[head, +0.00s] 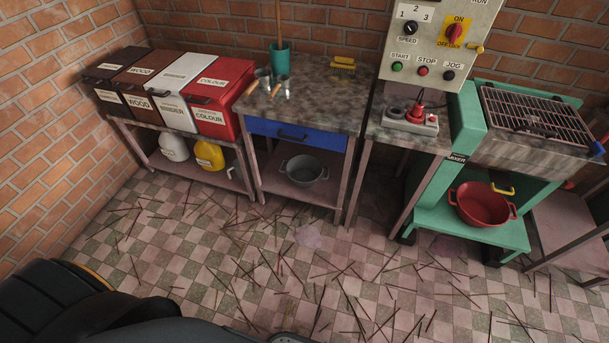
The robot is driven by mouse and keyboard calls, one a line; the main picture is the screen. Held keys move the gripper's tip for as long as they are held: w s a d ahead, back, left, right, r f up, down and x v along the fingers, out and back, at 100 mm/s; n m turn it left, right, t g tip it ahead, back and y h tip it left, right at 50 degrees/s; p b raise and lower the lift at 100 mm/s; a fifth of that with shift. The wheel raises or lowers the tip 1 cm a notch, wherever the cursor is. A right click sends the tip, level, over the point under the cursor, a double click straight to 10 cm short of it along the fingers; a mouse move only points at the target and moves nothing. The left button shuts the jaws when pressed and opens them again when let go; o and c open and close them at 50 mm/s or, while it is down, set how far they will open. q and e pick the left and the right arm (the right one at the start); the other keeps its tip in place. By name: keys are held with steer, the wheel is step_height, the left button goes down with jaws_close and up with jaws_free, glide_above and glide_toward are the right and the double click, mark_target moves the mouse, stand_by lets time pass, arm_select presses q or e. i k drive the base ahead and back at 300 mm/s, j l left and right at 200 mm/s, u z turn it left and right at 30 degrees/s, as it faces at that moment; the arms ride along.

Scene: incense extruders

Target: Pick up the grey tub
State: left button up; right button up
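The grey tub (303,171) is a round, dark grey bowl with a handle on each side. It stands upright on the low shelf under the table with the blue drawer, in the middle of the head view. It looks empty. Neither of my grippers shows in the head view. Dark parts of my own body fill the lower left corner, well apart from the tub.
A blue drawer (298,134) hangs above the tub. A red tub (480,204) stands on the green mixer's shelf to the right. Bins (207,90) stand at left. Thin sticks litter the checkered floor (255,235); otherwise the floor before the tub is open.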

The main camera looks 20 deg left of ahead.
mark_target(303, 170)
steer(key=i+j, duration=0.1)
steer(key=j, duration=0.45)
steer(key=i+j, duration=0.1)
steer(key=j, duration=0.4)
steer(key=i+j, duration=0.1)
steer(key=j, duration=0.45)
steer(key=i+j, duration=0.1)
steer(key=j, duration=0.45)
steer(key=i+j, duration=0.15)
steer(key=j, duration=0.35)
steer(key=z, duration=0.05)
